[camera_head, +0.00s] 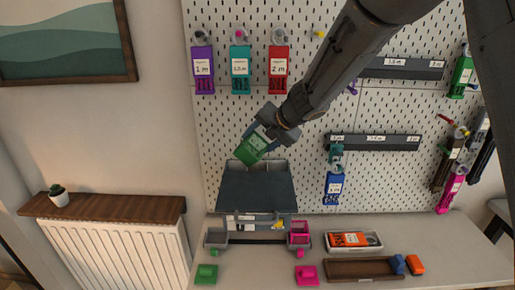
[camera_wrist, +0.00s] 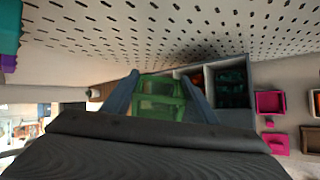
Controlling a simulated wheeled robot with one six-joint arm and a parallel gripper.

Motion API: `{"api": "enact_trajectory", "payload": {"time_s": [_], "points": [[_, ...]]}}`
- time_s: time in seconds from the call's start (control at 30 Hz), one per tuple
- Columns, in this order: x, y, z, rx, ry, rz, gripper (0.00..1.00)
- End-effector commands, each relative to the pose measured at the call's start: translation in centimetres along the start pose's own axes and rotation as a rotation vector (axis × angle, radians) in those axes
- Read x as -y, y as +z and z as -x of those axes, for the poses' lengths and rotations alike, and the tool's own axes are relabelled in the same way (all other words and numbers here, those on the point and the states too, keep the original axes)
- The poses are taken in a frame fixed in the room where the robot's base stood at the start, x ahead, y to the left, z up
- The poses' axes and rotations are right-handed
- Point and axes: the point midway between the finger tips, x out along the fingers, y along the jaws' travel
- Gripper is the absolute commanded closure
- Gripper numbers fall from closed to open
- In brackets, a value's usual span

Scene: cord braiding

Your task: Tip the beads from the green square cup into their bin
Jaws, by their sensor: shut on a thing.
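My gripper (camera_head: 262,136) is shut on the green square cup (camera_head: 250,149) and holds it tilted in front of the pegboard. The cup is just above the back edge of a dark grey bin unit (camera_head: 256,192). In the wrist view, the translucent green cup (camera_wrist: 158,98) sits between the two blue-grey fingers. I cannot make out beads in it. The bin unit's compartments (camera_wrist: 215,68) show to the right of the cup there, some with red and dark teal contents. Which bin matches the cup is not clear.
A pink cup (camera_head: 299,230) sits at the bin unit's right front. A green block (camera_head: 206,274) and a pink block (camera_head: 306,274) stand on the table in front. A white tray (camera_head: 354,241) and a brown tray (camera_head: 363,269) lie to the right. Labelled holders hang on the pegboard (camera_head: 300,180).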

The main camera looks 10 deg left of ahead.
Motion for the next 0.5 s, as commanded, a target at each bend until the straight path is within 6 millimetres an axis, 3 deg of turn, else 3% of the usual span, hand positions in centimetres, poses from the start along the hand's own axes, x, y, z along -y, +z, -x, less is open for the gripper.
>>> {"api": "enact_trajectory", "payload": {"time_s": [0.5], "points": [[-0.35, 0.08, 0.17, 0.099, 0.002, 0.094, 0.70]]}}
